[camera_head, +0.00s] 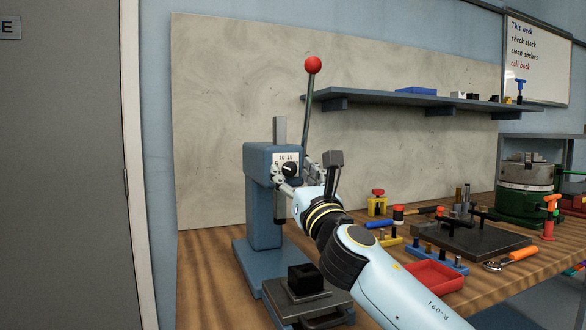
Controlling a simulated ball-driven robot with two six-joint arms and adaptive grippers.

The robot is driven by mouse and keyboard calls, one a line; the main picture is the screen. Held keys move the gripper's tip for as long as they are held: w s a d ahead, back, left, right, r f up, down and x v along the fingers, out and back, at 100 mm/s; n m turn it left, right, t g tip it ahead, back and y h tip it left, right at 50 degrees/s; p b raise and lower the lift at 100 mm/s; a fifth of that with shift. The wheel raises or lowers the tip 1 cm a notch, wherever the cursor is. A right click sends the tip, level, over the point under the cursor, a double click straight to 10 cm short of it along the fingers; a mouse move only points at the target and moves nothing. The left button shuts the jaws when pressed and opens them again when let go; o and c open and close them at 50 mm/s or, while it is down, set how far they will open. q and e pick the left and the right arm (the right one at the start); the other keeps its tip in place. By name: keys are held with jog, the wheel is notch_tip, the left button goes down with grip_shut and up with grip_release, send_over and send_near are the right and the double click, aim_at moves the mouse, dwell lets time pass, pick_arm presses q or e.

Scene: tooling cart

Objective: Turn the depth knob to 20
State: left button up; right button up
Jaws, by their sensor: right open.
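The depth knob (290,169) is a small black round knob on the front of the blue press head (259,158). A white scale plate above it shows the numbers 10 and 15. Any other marks are hidden or too small to read. My right gripper (291,179) is open at the knob, reaching in from the lower right, with its fingers close around the knob's lower and right sides. I cannot tell whether they touch it. My left gripper is not in view.
The press lever with a red ball (313,65) rises above my gripper. A black block (306,278) sits on the press's lower table. A red tray (436,277), a dark fixture plate (460,239) and several tools lie to the right. A shelf (420,101) is behind.

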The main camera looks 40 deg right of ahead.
jog(key=shift+w, duration=0.3)
jog(key=shift+r, duration=0.1)
jog(key=c, duration=0.4)
grip_shut()
